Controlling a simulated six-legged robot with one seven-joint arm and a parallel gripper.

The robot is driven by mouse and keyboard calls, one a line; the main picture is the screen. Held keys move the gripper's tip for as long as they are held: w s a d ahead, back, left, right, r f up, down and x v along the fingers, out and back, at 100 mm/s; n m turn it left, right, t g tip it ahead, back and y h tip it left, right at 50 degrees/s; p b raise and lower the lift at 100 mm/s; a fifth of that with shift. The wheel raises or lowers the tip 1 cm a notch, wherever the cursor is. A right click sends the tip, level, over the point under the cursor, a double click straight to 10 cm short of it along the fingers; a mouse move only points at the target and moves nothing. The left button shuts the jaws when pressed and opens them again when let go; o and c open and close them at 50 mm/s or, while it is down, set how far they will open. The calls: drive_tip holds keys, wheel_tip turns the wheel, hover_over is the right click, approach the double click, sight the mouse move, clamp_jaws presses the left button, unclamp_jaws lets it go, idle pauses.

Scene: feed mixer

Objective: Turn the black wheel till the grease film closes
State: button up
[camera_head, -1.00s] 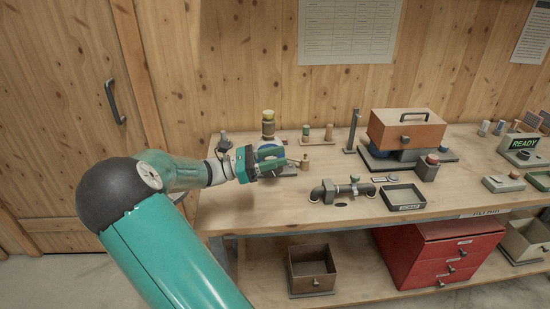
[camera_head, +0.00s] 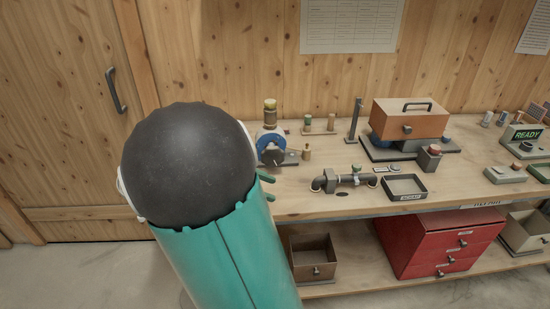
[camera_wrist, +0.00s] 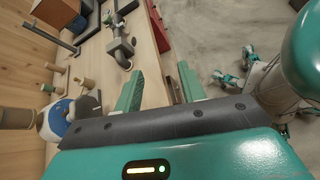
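A blue ring-shaped unit (camera_head: 269,140) with a dark rounded part (camera_head: 271,156) stands at the left end of the bench. It also shows in the wrist view (camera_wrist: 60,117), at the left. The dark part may be the black wheel, but I cannot tell for sure. The grease film cannot be made out. My gripper (camera_wrist: 160,78) has its two green fingers apart with nothing between them, off to one side of the blue unit. In the head view my arm hides most of it; only green finger ends show at the bench's front left.
A pipe with a valve (camera_head: 347,180) and a black tray (camera_head: 404,187) lie to the right of the blue unit. A small wooden peg (camera_head: 306,153) stands close by it. A brown box (camera_head: 409,119) sits further back. A red drawer cabinet (camera_head: 445,244) is below.

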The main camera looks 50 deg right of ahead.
drive_tip(key=w+a+r+m+t+y, duration=0.1)
drive_tip(key=a+m+t+y, duration=0.15)
drive_tip(key=a+t, duration=0.45)
drive_tip(key=a+r+m+t+y, duration=0.1)
drive_tip(key=a+r+t+y, duration=0.15)
drive_tip(key=a, duration=0.95)
drive_tip(key=w+a+r+t+y, duration=0.1)
drive_tip(key=w+a+r+t, duration=0.1)
drive_tip(key=w+a+r, duration=0.3)
drive_tip(key=w+d+r+n+g, duration=0.1)
drive_tip(key=w+d+r, duration=0.1)
drive_tip(key=w+d, duration=0.15)
drive_tip(key=w+d+r+n, duration=0.1)
drive_tip(key=w+d+r, duration=0.1)
drive_tip(key=d, duration=0.3)
drive_tip(key=n+g+y, duration=0.2)
drive_tip(key=n, duration=0.2)
hover_over(275, 166)
drive_tip(key=f, duration=0.6)
drive_tip(key=shift+w+d+f, duration=0.3)
drive_tip(key=shift+d+f, duration=0.05)
drive_tip(key=shift+f, duration=0.05)
wheel_tip(275, 166, down, 14)
drive_tip(key=shift+r, duration=0.1)
drive_tip(key=shift+c, duration=0.2)
clamp_jaws()
